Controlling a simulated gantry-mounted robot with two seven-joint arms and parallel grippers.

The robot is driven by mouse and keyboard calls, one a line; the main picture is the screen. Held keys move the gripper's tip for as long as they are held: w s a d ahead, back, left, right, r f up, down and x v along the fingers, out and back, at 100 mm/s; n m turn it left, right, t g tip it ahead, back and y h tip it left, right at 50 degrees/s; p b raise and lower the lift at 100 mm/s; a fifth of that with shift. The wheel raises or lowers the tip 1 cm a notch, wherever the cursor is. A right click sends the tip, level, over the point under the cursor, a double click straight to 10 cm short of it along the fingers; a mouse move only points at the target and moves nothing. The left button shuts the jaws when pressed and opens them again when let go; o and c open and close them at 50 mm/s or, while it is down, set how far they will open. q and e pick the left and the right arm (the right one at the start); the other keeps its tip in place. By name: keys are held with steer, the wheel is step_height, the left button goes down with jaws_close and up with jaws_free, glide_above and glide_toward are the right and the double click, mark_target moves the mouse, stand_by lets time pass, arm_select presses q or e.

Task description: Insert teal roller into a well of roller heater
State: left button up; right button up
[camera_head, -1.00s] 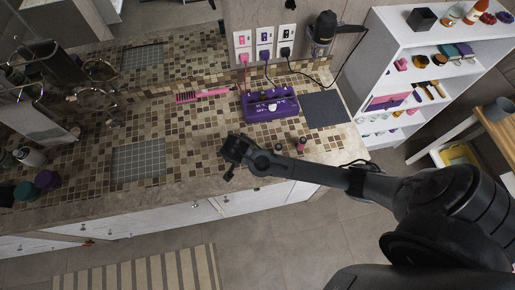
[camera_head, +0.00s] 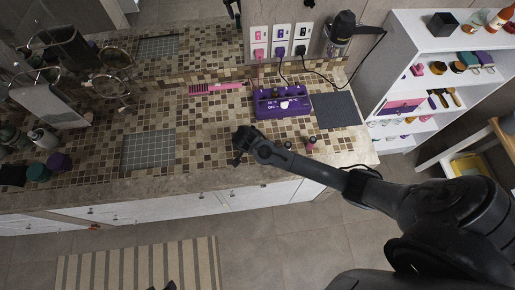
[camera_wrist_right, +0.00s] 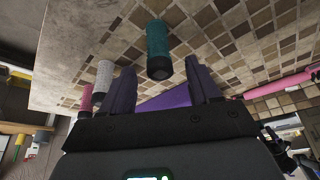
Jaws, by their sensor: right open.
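The teal roller (camera_wrist_right: 158,50) is a short cylinder with a dark end, seen between and beyond the fingertips in the right wrist view. My right gripper (camera_wrist_right: 163,88) is open and its fingers are not closed on the roller. In the head view my right gripper (camera_head: 240,157) is over the counter's front part, left of and nearer than the purple roller heater (camera_head: 283,106). The teal roller cannot be made out there. The heater is partly visible as purple behind the fingers in the wrist view. Dark tips, apparently my left gripper (camera_head: 164,287), show at the bottom edge.
A pink roller (camera_head: 311,144) and a pale roller (camera_wrist_right: 103,76) stand right of my right gripper in the head view. Cords run from wall outlets behind the heater.

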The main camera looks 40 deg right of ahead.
steer(key=shift+x, duration=1)
jaws_close()
